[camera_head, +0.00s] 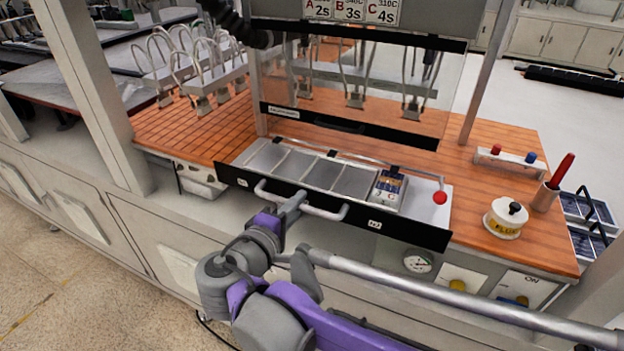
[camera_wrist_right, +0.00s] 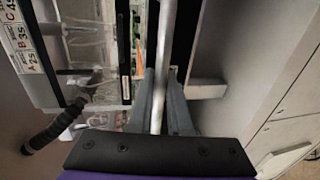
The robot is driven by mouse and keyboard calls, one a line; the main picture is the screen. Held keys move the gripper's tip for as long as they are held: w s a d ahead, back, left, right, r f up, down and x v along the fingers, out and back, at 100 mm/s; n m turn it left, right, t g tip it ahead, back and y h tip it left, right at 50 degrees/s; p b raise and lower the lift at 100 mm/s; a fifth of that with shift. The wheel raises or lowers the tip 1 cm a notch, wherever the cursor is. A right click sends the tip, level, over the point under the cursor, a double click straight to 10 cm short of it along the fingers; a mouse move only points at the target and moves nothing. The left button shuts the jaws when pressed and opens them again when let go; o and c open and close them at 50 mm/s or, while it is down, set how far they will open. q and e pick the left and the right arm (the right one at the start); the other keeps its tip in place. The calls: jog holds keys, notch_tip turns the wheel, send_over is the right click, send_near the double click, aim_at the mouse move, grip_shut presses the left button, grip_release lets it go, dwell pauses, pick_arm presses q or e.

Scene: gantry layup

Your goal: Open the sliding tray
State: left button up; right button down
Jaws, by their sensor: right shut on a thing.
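The sliding tray (camera_head: 405,231) is set in the wooden bench. Its black front panel looks about in line with the bench's front edge. Behind the panel are several grey plates and a small labelled block (camera_head: 388,188). A grey bar handle (camera_head: 328,213) runs along the front panel. My right gripper (camera_head: 294,204) is shut on this handle, left of the panel's middle. In the right wrist view the bar (camera_wrist_right: 162,50) passes between the two fingers (camera_wrist_right: 160,85). The fingertips are partly hidden by the bar. My left gripper is in neither view.
A clear shield (camera_head: 440,70) with a black lower edge (camera_head: 345,128) stands above the tray's back. A white pot (camera_head: 505,220) stands on the right of the bench. Floor (camera_head: 45,290) is open at lower left.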

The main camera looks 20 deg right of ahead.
jog(key=f+v, duration=0.1)
jog(key=v, duration=0.5)
jog(key=shift+f, duration=0.15)
jog(key=shift+s+a, duration=0.1)
jog(key=shift+a, duration=0.05)
jog(key=c, duration=1.1)
grip_release()
jog(key=shift+o, duration=1.3)
jog(key=shift+s+a, duration=0.15)
jog(key=shift+a, duration=0.05)
jog(key=shift+d, duration=0.1)
